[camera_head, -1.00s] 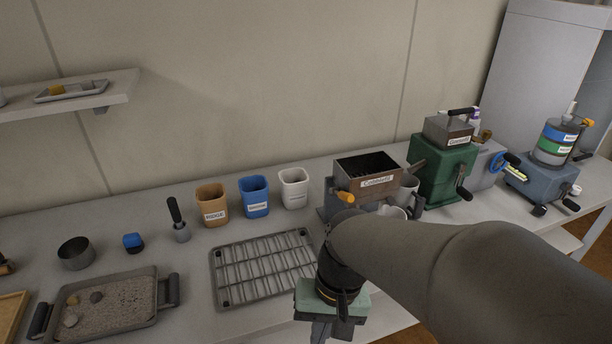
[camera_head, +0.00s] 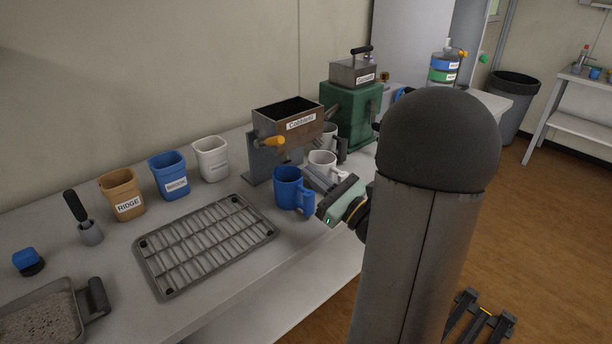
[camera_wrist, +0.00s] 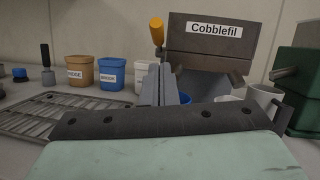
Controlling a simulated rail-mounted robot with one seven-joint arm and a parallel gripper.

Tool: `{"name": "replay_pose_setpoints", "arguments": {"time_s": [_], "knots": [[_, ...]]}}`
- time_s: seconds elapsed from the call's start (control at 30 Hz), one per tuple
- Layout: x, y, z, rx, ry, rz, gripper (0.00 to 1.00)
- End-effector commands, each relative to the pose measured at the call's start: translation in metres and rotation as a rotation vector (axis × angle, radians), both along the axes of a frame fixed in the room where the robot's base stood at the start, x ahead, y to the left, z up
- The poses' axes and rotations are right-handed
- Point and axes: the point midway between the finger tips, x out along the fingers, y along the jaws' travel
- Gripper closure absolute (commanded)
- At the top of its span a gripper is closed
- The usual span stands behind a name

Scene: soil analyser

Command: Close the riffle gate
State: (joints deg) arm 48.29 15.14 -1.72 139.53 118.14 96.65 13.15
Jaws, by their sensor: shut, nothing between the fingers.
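The riffle splitter is a brown metal hopper (camera_head: 288,120) on grey supports, with a label that seems to read "Cobblefil". An orange-handled lever (camera_head: 272,141), likely its gate handle, sticks out at the front left. In the wrist view the hopper (camera_wrist: 213,50) is ahead and right, and the orange handle (camera_wrist: 156,31) stands just above my fingertips. My gripper (camera_head: 312,174) is shut and empty, in front of and below the hopper, close to the mugs. Its fingers (camera_wrist: 160,85) point forward, apart from the handle. The gate itself cannot be made out.
A blue mug (camera_head: 287,187) and a white mug (camera_head: 321,163) stand below the hopper, close to my gripper. A wire rack (camera_head: 207,245) lies to the left, with orange, blue and white cups (camera_head: 211,158) behind. A green machine (camera_head: 350,110) stands to the right.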

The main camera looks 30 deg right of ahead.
Motion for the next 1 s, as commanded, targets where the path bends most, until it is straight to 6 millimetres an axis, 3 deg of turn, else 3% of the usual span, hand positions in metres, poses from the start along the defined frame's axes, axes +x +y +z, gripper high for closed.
{"name": "replay_pose_setpoints", "arguments": {"time_s": [0.2,0.4,0.87,1.0], "knots": [[0.038,0.013,0.014,-0.002,0.0,0.007,1.0],[0.063,0.021,0.021,-0.002,0.001,0.005,1.0],[0.072,0.023,0.023,-0.003,0.002,0.003,1.0],[0.069,0.012,0.031,-0.006,0.024,-0.017,1.0]]}}
